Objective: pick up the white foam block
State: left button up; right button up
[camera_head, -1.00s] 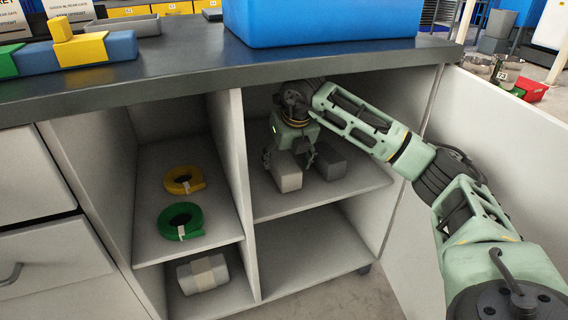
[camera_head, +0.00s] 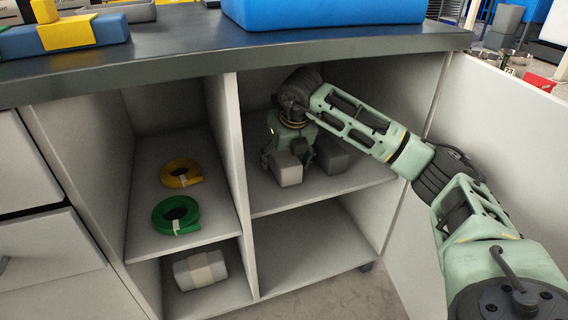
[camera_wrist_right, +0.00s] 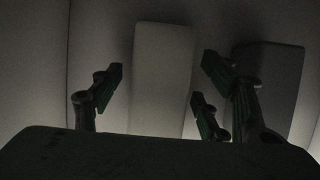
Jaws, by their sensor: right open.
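The white foam block (camera_head: 288,169) looks pale grey in the shade and sits on the upper shelf of the right compartment. It also shows in the right wrist view as the paler block (camera_wrist_right: 162,75). My right gripper (camera_head: 289,158) reaches in from the right and is open over the block. In the wrist view its fingers (camera_wrist_right: 158,95) stand on both sides of the pale block, with visible gaps. The block's far side is partly hidden by the gripper. My left gripper is not in view.
A darker grey block (camera_head: 333,157) is close to the right of the white one, also in the wrist view (camera_wrist_right: 268,80). A divider wall (camera_head: 238,150) stands left. Yellow (camera_head: 181,173) and green (camera_head: 176,215) rolls lie beyond it. The open door (camera_head: 500,130) is right, the countertop (camera_head: 200,55) above.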

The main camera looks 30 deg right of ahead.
jog(key=shift+f, duration=0.15)
jog(key=c, duration=1)
jog(key=shift+c, duration=0.2)
